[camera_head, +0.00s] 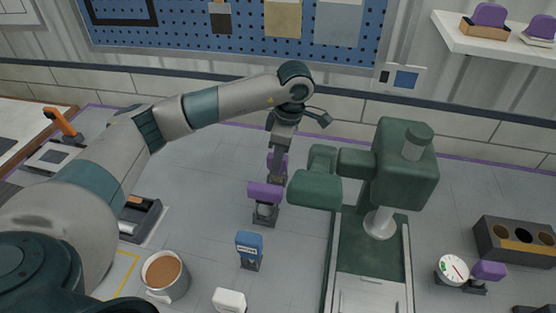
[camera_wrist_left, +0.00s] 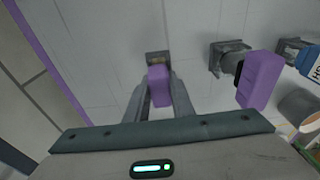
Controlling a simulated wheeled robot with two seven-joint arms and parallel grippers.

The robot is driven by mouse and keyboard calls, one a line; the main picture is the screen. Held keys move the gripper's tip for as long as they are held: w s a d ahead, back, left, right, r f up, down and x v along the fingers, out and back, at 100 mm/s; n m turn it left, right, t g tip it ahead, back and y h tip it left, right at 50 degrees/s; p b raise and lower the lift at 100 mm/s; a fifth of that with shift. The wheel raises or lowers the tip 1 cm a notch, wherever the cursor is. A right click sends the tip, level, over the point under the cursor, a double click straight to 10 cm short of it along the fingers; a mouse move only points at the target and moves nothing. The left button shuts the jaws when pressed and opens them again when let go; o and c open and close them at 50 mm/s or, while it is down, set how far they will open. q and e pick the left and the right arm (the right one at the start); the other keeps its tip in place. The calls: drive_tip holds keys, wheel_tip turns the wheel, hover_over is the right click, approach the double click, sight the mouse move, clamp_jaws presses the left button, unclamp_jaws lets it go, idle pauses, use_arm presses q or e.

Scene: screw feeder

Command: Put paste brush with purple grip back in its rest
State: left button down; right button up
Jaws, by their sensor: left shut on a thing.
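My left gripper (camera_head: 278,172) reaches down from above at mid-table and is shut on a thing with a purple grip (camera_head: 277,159). In the left wrist view the purple grip (camera_wrist_left: 159,86) sits between the two fingers. A small grey-brown square piece (camera_wrist_left: 157,58) shows at its far end; I cannot tell whether it is the brush's head or a rest. Beside it, apart, a second purple-gripped thing (camera_head: 265,192) stands in a grey holder (camera_head: 265,213); it also shows in the left wrist view (camera_wrist_left: 260,80). My right gripper is not in view.
A green machine (camera_head: 405,165) stands close to the right of the gripper. In front are a blue-topped item (camera_head: 249,246), a mug of brown drink (camera_head: 165,276) and a white block (camera_head: 229,301). A dial gauge (camera_head: 453,269), a purple-topped item (camera_head: 488,271) and a holed block (camera_head: 515,240) are right.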

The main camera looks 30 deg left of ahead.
use_arm(q)
drive_tip(key=shift+f, duration=0.1)
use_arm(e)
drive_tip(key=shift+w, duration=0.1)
use_arm(q)
drive_tip(key=c, duration=1.5)
unclamp_jaws()
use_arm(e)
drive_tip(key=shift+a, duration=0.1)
use_arm(q)
drive_tip(key=shift+o, duration=0.2)
drive_tip(key=shift+d+r+b, duration=0.15)
drive_tip(key=shift+r+b, duration=0.15)
drive_tip(key=shift+r, duration=0.25)
drive_tip(key=r, duration=0.3)
drive_tip(key=shift+w+d+r+b, duration=0.15)
drive_tip(key=shift+d+r+b, duration=0.05)
drive_tip(key=shift+b, duration=0.15)
wheel_tip(320, 180, up, 13)
drive_tip(key=d+b, duration=0.1)
drive_tip(key=d, duration=0.1)
drive_tip(key=shift+w+f, duration=0.15)
drive_tip(key=shift+w, duration=0.05)
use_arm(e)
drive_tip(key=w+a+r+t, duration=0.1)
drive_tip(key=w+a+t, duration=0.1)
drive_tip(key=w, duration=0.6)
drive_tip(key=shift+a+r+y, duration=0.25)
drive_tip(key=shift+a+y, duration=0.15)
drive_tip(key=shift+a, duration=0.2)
